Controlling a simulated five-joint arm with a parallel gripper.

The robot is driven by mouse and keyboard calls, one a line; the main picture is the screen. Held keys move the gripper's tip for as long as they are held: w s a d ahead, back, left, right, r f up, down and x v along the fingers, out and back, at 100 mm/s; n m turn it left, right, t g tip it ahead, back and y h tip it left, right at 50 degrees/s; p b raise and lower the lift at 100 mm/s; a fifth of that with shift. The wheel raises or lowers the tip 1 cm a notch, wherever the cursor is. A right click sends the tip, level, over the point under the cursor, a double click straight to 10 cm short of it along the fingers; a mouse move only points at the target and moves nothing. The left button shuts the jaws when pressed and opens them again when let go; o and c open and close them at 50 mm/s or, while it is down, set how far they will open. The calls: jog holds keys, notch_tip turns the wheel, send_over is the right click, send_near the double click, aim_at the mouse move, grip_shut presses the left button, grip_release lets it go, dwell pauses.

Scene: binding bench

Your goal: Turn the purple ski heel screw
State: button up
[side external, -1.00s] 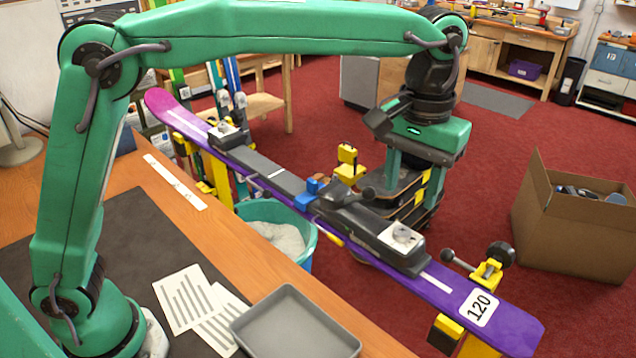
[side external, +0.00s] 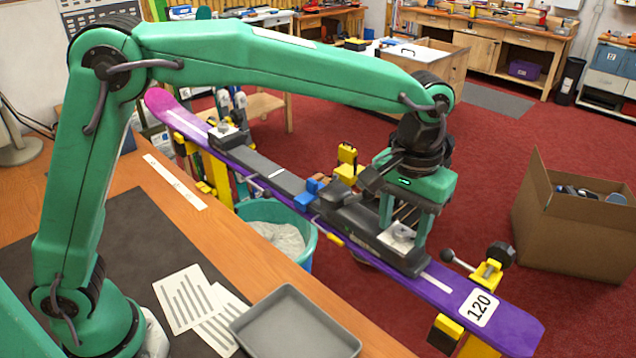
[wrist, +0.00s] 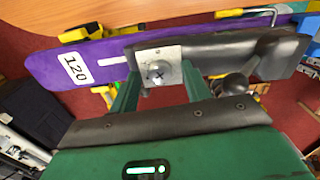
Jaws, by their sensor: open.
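The purple ski (side external: 515,323) is held in a yellow vise, its 120 label at the near right end. Its black heel piece carries a pale plate (side external: 397,238); in the wrist view the round silver heel screw (wrist: 158,73) with a cross slot sits on that plate. My gripper (side external: 402,236) is over the heel piece. In the wrist view my gripper (wrist: 160,73) is open, its green fingers on either side of the screw with gaps between. I cannot tell whether the fingertips are level with the screw or above it. In the side view my fingers partly hide the screw.
Yellow vise parts with black knobs (side external: 500,254) stick up beside the ski's right end. A teal bin (side external: 300,250) is below the ski. A grey tray (side external: 295,325) and paper sheets lie on the bench. A cardboard box (side external: 575,225) stands on the red floor.

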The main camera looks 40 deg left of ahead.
jog(key=c, duration=1)
jog(key=shift+m, duration=0.5)
jog(key=m, duration=1)
jog(key=shift+m, duration=0.4)
jog(key=o, duration=1)
